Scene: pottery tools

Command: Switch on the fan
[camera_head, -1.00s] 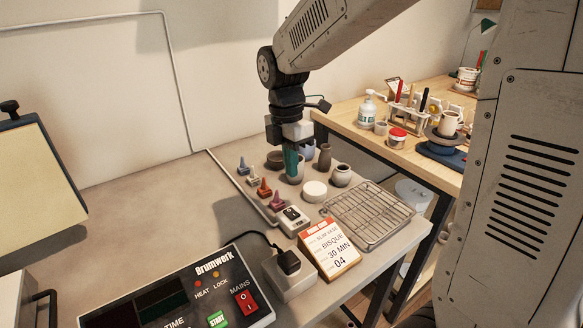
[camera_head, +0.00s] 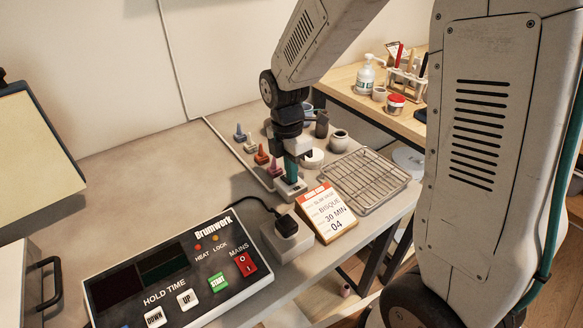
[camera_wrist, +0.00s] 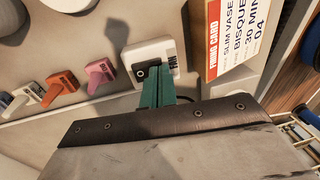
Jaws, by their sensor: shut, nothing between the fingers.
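I see no fan in either view.
Colored cones (camera_head: 262,155) stand left of the box. A firing card (camera_head: 326,212) and a wire rack (camera_head: 366,180) are close on the right. A control panel (camera_head: 180,275) and a plugged-in socket block (camera_head: 287,240) lie nearer. A round white lid (camera_head: 313,158) sits behind.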

